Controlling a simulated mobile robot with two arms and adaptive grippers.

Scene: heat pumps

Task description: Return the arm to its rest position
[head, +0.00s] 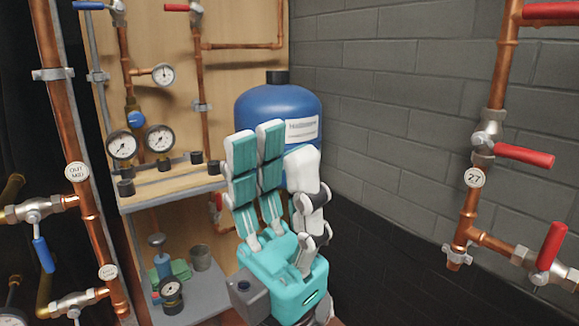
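A wooden panel (245,75) with copper pipes and gauges (159,138) stands behind left. A grey lower shelf (208,296) holds small items. Copper pipes with blue-handled valves (44,254) rise at left, red-handled ones (524,155) at right. The grey brick wall (400,120) is behind.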

